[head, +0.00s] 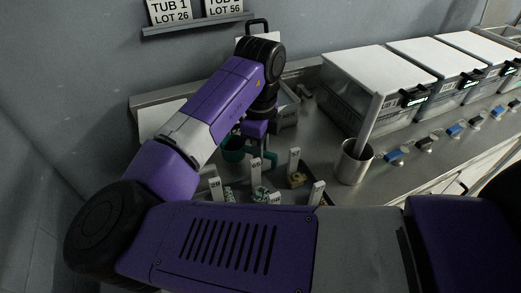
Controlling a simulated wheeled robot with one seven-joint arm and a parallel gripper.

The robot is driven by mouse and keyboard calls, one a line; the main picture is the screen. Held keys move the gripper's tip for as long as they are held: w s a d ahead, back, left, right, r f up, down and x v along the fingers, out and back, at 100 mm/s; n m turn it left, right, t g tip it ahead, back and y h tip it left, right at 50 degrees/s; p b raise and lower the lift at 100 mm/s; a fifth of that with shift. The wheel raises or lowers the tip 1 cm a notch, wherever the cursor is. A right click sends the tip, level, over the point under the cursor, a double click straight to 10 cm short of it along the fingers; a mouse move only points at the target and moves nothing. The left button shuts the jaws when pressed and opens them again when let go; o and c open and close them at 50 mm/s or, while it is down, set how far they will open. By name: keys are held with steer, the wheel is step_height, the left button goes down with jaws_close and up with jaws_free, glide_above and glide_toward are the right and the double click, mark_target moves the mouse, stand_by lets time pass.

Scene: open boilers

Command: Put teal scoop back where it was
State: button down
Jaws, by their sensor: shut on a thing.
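The teal scoop (233,150) shows in the head view just below my wrist, with its dark round bowl on the left. A lighter teal piece (267,158) shows to the right and looks like part of the same scoop. My gripper (252,142) is shut on the scoop, behind the labelled sticks of the holder area. My arm and the small scale hide most of the fingers. I cannot tell whether the scoop touches the surface beneath it.
Upright white labelled tags (255,168) stand among several small items in front of the scoop. A metal cup (354,165) with a pale paddle stands to the right. White-lidded boiler tubs (378,75) line the back right.

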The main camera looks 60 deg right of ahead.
steer(key=c, duration=1.3)
jaws_free()
steer(key=shift+f, duration=0.1)
steer(key=shift+c, duration=0.2)
step_height(320, 180, up, 12)
